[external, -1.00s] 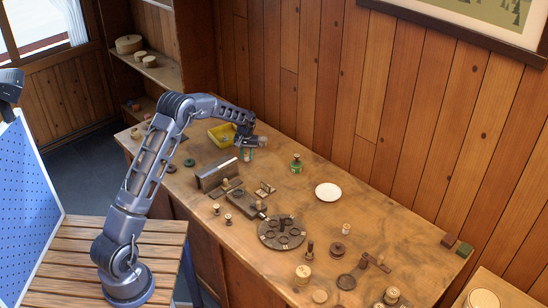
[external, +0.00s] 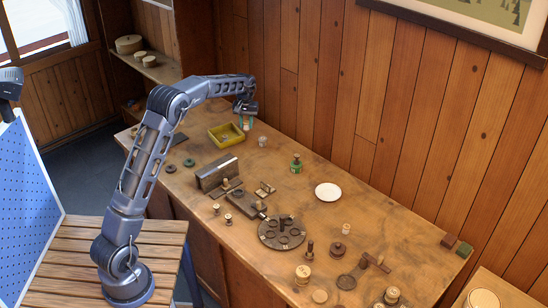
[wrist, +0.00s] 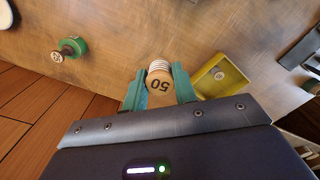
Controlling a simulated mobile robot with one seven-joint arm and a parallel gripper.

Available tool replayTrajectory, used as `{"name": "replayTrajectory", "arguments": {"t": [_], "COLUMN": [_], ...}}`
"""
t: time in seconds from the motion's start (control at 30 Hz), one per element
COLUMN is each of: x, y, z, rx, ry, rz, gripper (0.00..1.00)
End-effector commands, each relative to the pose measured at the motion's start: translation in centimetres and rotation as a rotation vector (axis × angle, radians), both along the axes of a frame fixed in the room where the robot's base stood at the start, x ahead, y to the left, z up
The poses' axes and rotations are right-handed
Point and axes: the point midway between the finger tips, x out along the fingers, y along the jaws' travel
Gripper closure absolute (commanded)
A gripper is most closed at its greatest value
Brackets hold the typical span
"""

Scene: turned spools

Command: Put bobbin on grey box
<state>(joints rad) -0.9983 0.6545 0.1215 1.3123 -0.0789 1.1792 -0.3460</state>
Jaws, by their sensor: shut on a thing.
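A bobbin with a pale wooden end marked 50 and a white ribbed body (wrist: 160,80) sits between the teal fingers of my gripper (wrist: 159,88) in the wrist view. In the external view my gripper (external: 246,123) is raised above the far-left part of the bench, near the wall, shut on the bobbin, which is too small there to see clearly. A grey-brown box-like block (external: 217,174) stands mid-bench to the front; I cannot tell for certain whether it is the grey box. My gripper is apart from it, behind and above.
A white plate (external: 328,192) and dark round holder (external: 282,233) lie farther right. The bench around the plate is mostly clear.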

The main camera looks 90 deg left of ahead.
Motion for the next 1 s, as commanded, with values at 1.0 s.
{"name": "replayTrajectory", "arguments": {"t": [1.0], "x": [6.5], "y": [14.3], "z": [-6.9], "rx": [0.000], "ry": [-0.001], "rz": [-0.092], "gripper": [0.94]}}
